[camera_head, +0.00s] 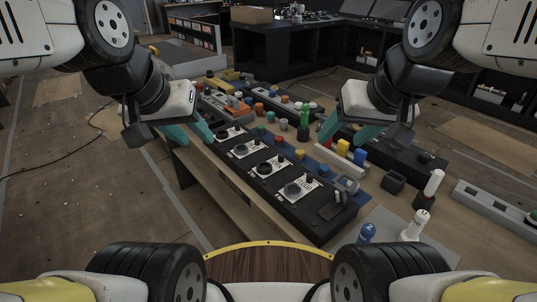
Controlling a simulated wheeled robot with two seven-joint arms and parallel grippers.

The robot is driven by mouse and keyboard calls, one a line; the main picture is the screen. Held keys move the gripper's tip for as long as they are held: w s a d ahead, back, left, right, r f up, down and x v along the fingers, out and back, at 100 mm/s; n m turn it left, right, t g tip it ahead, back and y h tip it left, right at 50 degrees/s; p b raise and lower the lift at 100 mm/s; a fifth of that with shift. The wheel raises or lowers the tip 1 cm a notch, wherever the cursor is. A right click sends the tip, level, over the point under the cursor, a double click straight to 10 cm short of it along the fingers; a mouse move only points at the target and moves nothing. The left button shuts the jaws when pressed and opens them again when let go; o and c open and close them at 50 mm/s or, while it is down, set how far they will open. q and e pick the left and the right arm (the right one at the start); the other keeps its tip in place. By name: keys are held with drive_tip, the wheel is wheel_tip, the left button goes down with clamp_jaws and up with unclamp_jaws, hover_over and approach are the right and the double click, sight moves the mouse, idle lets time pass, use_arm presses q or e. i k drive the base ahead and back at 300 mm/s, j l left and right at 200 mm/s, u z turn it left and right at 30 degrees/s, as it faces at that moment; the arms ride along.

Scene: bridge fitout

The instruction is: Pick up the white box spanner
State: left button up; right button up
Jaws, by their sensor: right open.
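Two white upright pieces stand at the right of the workbench. One is a white cylinder (434,183) rising from a dark block. The other is a white piece with a wider foot (415,226), nearer to me. I cannot tell for certain which is the white box spanner. My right gripper (348,132) has teal fingers spread apart over the bench, to the left of both white pieces, and holds nothing that I can see. My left gripper (189,133) has teal fingers apart at the bench's left edge, with nothing visible between them.
A black panel with several white-plated knobs (265,168) runs along the bench (225,185). A blue piece (367,232) stands left of the nearer white one. A green piece (303,118), coloured blocks and a dark open box (393,181) crowd the bench. A grey rail (492,208) lies right.

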sight(421, 217)
drive_tip(key=k, duration=0.5)
drive_tip(key=i+z, duration=0.2)
drive_tip(key=z, duration=1.3)
drive_tip(key=i+j+z, duration=0.15)
drive_tip(key=j, duration=0.2)
drive_tip(key=k, duration=0.3)
